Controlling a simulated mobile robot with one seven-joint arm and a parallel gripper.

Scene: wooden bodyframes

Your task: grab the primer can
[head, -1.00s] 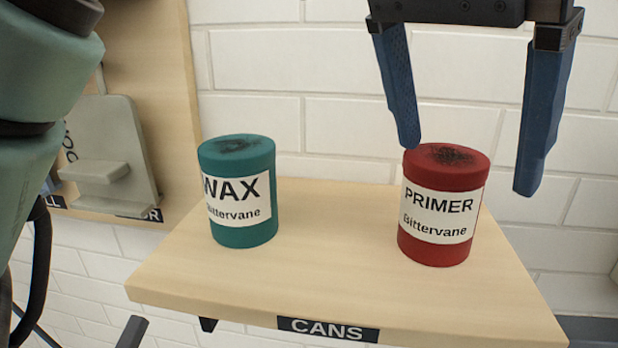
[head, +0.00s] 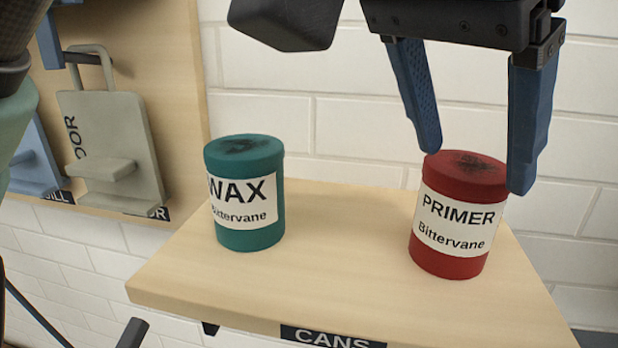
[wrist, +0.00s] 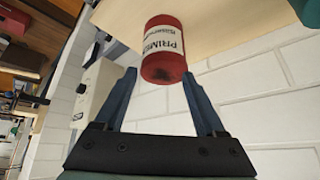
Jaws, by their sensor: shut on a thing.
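The red primer can (head: 458,215), with a dark smudged lid and a white PRIMER label, is at the right side of the wooden cans shelf (head: 340,275). It looks slightly tilted in the head view; I see no clear gap under it. My gripper (head: 475,170) comes from above and is shut on the upper part of the can, one blue finger on each side. In the wrist view the can (wrist: 165,55) sits between the tips of my gripper (wrist: 159,73). Its far side is hidden.
A teal wax can (head: 245,195) stands on the left of the same shelf, well apart from the primer can. A white brick wall is behind. A wooden board (head: 165,110) with a grey-green holder (head: 110,140) hangs at the left.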

